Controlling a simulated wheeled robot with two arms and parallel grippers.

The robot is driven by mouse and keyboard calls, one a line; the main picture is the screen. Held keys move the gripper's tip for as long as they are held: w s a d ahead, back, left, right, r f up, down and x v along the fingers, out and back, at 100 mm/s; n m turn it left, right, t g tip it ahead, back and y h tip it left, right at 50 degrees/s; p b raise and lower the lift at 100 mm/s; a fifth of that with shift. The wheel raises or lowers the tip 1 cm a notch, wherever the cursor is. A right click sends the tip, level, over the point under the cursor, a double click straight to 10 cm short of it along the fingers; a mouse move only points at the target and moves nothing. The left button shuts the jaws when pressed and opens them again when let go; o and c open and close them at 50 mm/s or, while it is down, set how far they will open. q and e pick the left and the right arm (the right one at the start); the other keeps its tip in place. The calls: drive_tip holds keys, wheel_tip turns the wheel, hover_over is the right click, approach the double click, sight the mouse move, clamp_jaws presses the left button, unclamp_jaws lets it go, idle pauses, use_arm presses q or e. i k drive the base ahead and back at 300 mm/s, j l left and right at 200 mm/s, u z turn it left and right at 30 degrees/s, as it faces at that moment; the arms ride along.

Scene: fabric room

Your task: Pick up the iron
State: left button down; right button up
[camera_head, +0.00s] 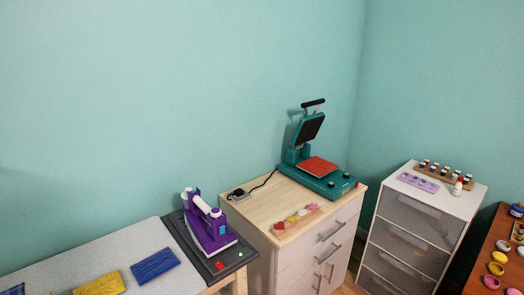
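A purple and white iron (209,226) stands on a dark rest plate (232,258) at the right end of a grey ironing table (75,256). The rest plate has a red and a green button near its front right. The iron leans with its white handle toward the upper left. Neither of my grippers shows in the head view.
Folded blue cloth (155,265) and yellow cloth (100,285) lie on the grey table. A wooden cabinet (252,205) to the right holds an open teal heat press (322,181). A white drawer unit (461,206) and a table with paint pots (494,240) stand farther right.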

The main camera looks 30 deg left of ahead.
sight(204, 228)
drive_tip(key=u, duration=1.7)
drive_tip(key=i+l+u, duration=0.1)
drive_tip(key=l, duration=0.35)
drive_tip(key=i+l+u, duration=0.15)
drive_tip(key=l, duration=0.3)
drive_tip(key=l+u, duration=0.1)
drive_tip(key=l, duration=0.35)
